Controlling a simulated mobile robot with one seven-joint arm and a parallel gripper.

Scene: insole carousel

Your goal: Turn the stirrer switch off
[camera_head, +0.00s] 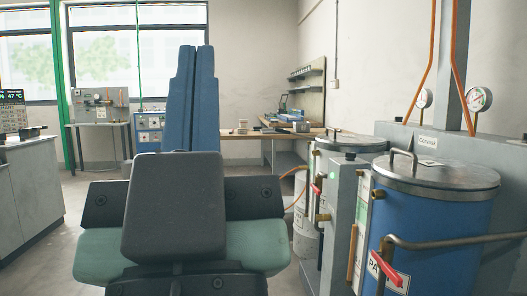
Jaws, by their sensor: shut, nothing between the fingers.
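I cannot make out my gripper in the head view. I cannot pick out a stirrer switch with certainty. Two tanks stand at the right: a blue tank (435,225) with a metal lid (436,174) closer to me, and another tank whose metal lid (348,141) shows behind it. A grey column (341,205) stands between them. Red valve handles (386,270) show on the pipes, and any switch behind the tanks is hidden.
A large dark grey block with green side parts fills the lower middle. A tall blue form (190,100) rises behind it. A workbench (290,133) stands at the back, a grey counter (28,190) at the left. Gauges (479,98) stand above the tanks. Some floor is free at left.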

